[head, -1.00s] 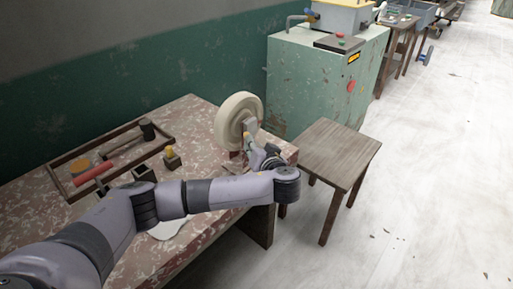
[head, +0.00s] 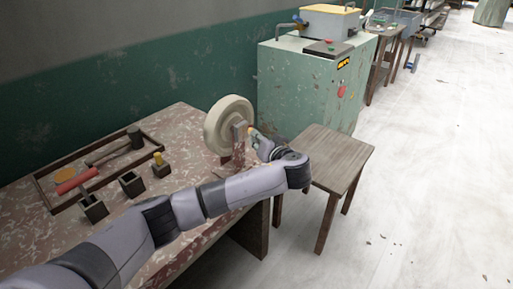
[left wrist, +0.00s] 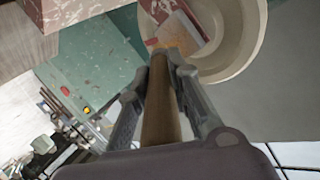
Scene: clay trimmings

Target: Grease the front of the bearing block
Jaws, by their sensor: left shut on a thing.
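The bearing block (head: 239,134), grey above and reddish-brown below, stands at the face of the round cream wheel (head: 219,117) on the worn bench. My left gripper (head: 262,143) is just right of the block. In the left wrist view, the left gripper (left wrist: 158,85) is shut around a brown round handle (left wrist: 160,115) of a tool. The tool's yellowish tip (head: 251,131) points at the block; I cannot tell whether it touches. The block and wheel (left wrist: 235,50) also show beyond the fingers there. My right gripper is not in view.
A shallow wooden tray (head: 62,208) with a mallet (head: 134,137) lies on the bench (head: 195,190). Small dark holders (head: 131,185) stand in front of it, one with a yellow-topped piece (head: 158,159). A wooden stool (head: 335,155) and a green cabinet (head: 305,90) stand right.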

